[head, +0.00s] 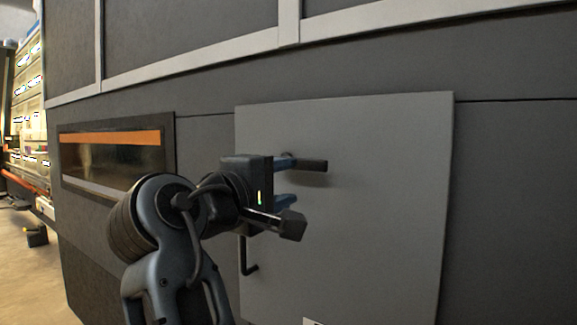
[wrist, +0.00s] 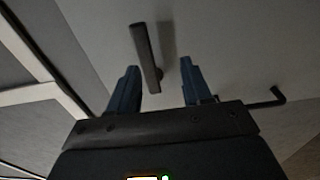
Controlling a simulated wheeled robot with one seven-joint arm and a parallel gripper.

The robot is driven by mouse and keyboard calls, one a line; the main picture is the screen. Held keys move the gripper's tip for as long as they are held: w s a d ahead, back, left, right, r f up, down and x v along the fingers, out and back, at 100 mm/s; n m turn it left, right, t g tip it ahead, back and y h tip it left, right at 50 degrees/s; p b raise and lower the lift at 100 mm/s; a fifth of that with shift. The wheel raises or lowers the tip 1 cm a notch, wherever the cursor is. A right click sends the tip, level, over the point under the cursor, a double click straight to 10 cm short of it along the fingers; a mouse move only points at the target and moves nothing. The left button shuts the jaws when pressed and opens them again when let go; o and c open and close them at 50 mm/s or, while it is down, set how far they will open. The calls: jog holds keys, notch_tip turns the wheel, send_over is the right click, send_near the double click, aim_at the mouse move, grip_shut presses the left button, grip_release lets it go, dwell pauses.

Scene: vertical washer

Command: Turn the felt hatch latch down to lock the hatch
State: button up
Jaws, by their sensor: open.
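The grey hatch (head: 370,200) is a flat panel, flush or nearly flush with the dark machine front. Its latch (head: 312,165) is a short dark bar near the top left of the hatch, lying about level and pointing right. In the wrist view the latch (wrist: 146,52) shows ahead of and partly between the two blue fingers. My gripper (head: 286,181) is open at the hatch's upper left, with its upper finger close to the latch's left end. In the wrist view my gripper (wrist: 160,80) holds nothing. I cannot tell whether a finger touches the latch.
A thin black bent handle (head: 247,258) sits on the hatch's left edge below my gripper; it also shows in the wrist view (wrist: 268,98). A recessed window with an orange strip (head: 110,138) is to the left. Shelving with bins (head: 28,100) stands far left.

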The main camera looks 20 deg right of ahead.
aim_at(302, 165)
jog(key=shift+w+d+r+p, duration=0.2)
jog(key=shift+w+d+r, duration=0.15)
jog(key=shift+w+d, duration=0.45)
jog(key=shift+w+d+r+p, duration=0.2)
jog(key=shift+w+d+r, duration=0.25)
jog(key=shift+d, duration=0.5)
jog(key=shift+w+d+r+p, duration=0.2)
jog(key=shift+w+d+r, duration=0.05)
jog(key=shift+w+d, duration=0.6)
jog(key=shift+s, duration=0.1)
jog(key=shift+c, duration=0.4)
grip_shut()
